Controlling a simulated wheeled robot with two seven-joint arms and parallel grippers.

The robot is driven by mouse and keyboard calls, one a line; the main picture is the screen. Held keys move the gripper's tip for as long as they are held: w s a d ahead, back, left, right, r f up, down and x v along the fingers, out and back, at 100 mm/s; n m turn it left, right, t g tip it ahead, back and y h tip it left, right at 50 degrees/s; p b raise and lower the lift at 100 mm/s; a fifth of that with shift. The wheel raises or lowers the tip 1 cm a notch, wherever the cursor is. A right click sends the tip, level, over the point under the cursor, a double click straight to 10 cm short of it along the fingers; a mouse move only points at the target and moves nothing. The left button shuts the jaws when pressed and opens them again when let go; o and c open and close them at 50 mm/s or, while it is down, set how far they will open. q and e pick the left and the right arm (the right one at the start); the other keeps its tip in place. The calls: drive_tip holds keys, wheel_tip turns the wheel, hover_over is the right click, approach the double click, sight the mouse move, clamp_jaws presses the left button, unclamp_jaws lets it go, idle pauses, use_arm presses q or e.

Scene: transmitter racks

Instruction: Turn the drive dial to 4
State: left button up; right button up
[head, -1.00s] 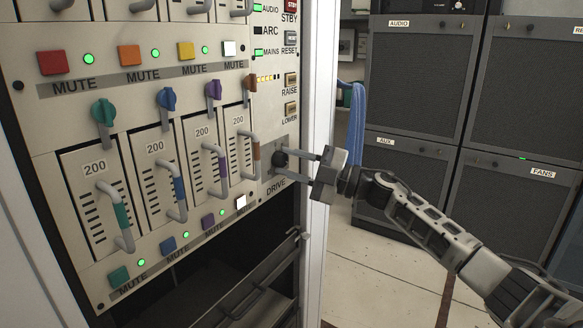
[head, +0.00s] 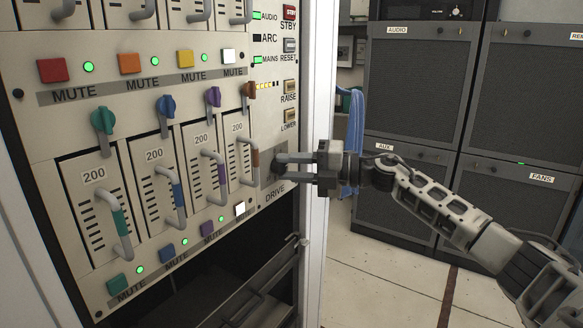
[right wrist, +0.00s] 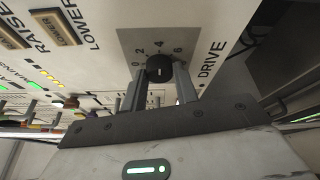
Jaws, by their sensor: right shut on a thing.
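The drive dial (right wrist: 160,68) is a round black knob on a grey plate in the right wrist view, with the numbers 0, 2, 4, 6 and 8 around its far side. A short pale mark shows on its face, but I cannot tell which number it points to. My right gripper (right wrist: 162,74) is shut on the dial, one finger on each side. In the head view my right gripper (head: 279,168) reaches the panel from the right, level, above the DRIVE label, and its fingers mostly hide the dial. My left gripper is not in view.
RAISE (head: 290,86) and LOWER (head: 289,117) buttons sit just above the dial. Fader handles (head: 249,166) stick out close to its left. An open dark bay with a rail (head: 265,285) lies below. Grey cabinets (head: 415,85) stand behind my right arm, with clear floor before them.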

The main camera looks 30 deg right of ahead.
idle(0.4)
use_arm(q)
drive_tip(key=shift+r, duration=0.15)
use_arm(e)
drive_tip(key=o, duration=1)
drive_tip(key=shift+c, duration=0.2)
use_arm(q)
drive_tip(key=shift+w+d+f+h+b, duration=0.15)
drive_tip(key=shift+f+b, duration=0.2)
drive_tip(key=shift+b, duration=0.7)
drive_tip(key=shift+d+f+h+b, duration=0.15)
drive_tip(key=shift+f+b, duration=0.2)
drive_tip(key=shift+b, duration=0.7)
use_arm(e)
drive_tip(key=v, duration=1.6)
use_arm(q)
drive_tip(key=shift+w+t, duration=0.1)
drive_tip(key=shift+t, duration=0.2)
